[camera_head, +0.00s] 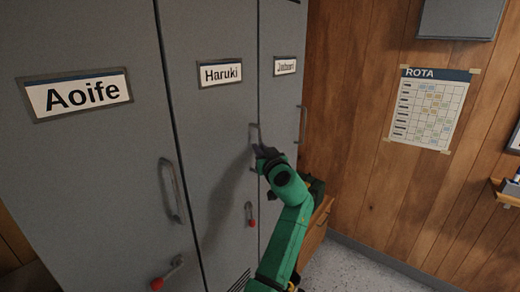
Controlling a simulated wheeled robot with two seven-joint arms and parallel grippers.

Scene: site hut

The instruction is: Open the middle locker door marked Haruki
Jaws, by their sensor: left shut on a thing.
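The middle locker door (213,135) is grey and carries a label reading Haruki (220,72). It looks shut, with its face about level with its neighbours. Its upright handle (252,131) is on the door's right side, and its lower part is hidden by my gripper. My left gripper (262,152), on a green arm, is at this handle and shut on it. A small latch or key with a red end (250,216) is on the same door below the handle. My right gripper is out of view.
The left locker door (90,165), marked Aoife, has its own handle (172,190) and red-ended latch (165,275). A narrower locker door (283,105) is at right. A wooden cabinet (316,228) stands beside the lockers. Speckled floor (350,272) is clear at right.

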